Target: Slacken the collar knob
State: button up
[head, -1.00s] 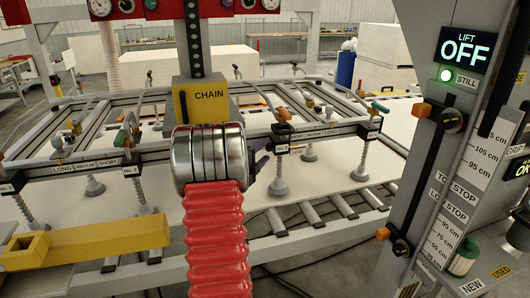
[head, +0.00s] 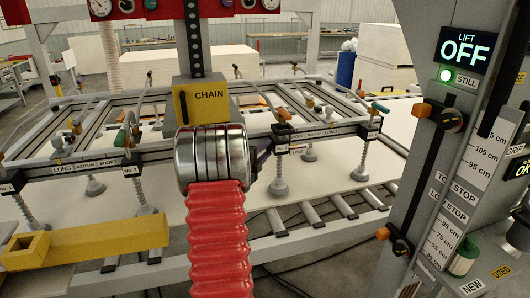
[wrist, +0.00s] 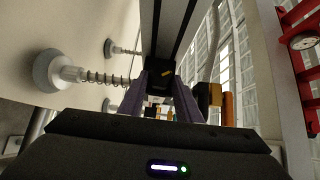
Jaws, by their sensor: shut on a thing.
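The collar knob (wrist: 161,80) shows in the wrist view as a dark piece with a small yellow mark at the end of a dark rail. My gripper (wrist: 160,92) has its purple fingers on either side of it, shut on it. In the head view only a purple part of my gripper (head: 263,148) shows, right of my arm's metal rings, by the front cross rail (head: 325,133). The knob is hidden there. A suction cup on a spring stem (head: 279,186) hangs just right of my gripper; a cup also shows in the wrist view (wrist: 55,71).
The yellow CHAIN box (head: 208,98) hangs on a dark column behind my arm. A yellow beam (head: 105,243) lies at left. A grey post with sliding stops (head: 428,170) stands at right. The screen (head: 465,49) reads LIFT OFF, with STILL lit green.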

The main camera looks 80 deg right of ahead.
jog(key=shift+a+f, duration=0.1)
jog(key=shift+a, duration=0.05)
jog(key=shift+c, duration=0.3)
jog(key=shift+n+y, duration=0.4)
jog(key=shift+d+r+n+y, duration=0.15)
jog(key=shift+r+n+y, duration=0.1)
jog(key=shift+n+y, duration=0.6)
jog(key=shift+d+r+n+y, duration=0.2)
jog(key=shift+n+y, duration=0.35)
jog(key=shift+y, duration=0.5)
jog(key=shift+n+y, duration=0.3)
jog(key=shift+y, duration=0.1)
